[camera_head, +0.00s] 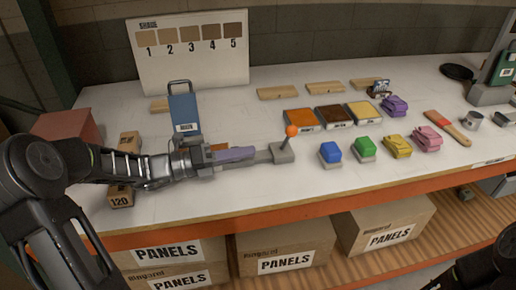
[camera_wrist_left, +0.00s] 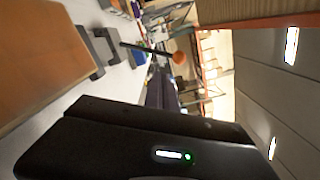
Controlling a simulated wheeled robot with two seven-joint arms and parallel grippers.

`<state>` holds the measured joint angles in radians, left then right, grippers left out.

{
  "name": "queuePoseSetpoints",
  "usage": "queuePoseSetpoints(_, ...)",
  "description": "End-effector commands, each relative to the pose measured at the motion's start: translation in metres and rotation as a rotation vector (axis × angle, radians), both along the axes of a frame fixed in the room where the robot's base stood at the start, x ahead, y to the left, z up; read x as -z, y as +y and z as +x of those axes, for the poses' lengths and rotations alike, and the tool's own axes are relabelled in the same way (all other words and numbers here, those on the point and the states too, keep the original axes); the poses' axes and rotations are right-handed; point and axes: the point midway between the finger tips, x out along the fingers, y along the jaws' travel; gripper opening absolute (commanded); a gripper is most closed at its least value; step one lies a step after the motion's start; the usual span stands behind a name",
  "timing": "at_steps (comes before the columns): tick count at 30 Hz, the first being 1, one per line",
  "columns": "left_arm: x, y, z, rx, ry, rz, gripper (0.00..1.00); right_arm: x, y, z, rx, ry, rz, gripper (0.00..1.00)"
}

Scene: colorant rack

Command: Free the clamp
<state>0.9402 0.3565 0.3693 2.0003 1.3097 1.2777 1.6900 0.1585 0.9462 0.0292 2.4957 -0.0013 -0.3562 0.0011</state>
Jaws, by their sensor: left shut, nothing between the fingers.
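The clamp (camera_head: 283,153) is a grey block on the white bench with a short lever topped by an orange ball (camera_head: 291,130). The lever stands nearly upright, leaning slightly right. In the left wrist view the grey clamp parts (camera_wrist_left: 98,46) sit by a brown block, and the orange ball (camera_wrist_left: 178,57) shows beyond my fingers. My left gripper (camera_head: 250,153) reaches in from the left, its purplish fingers shut and empty, just left of the clamp. A grey bar runs between them and the clamp; whether the fingers touch it I cannot tell. My right gripper is out of view.
A blue panel (camera_head: 184,113) stands behind my left gripper. Blue (camera_head: 330,152) and green (camera_head: 365,147) blocks sit right of the clamp, with colour trays (camera_head: 333,113) behind. A shade board (camera_head: 190,62) stands at the back. The bench front is clear below the clamp.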

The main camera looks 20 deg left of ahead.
Motion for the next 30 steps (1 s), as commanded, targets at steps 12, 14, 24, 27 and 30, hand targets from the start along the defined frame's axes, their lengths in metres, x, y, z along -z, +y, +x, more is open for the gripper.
queuePoseSetpoints(12,-0.003,-0.054,0.036,0.003,0.0,-0.002,0.0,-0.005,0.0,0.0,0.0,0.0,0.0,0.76)
queuePoseSetpoints(14,-0.003,-0.061,0.041,0.003,0.001,-0.002,0.0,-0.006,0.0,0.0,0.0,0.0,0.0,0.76)
queuePoseSetpoints(24,-0.002,-0.076,0.052,0.001,0.001,-0.001,0.0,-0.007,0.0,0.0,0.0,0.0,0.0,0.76)
queuePoseSetpoints(27,-0.002,-0.076,0.052,0.001,0.0,0.0,0.0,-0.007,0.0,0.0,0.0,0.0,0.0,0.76)
queuePoseSetpoints(30,-0.002,-0.076,0.052,0.001,0.001,0.0,0.0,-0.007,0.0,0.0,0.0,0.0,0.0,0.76)
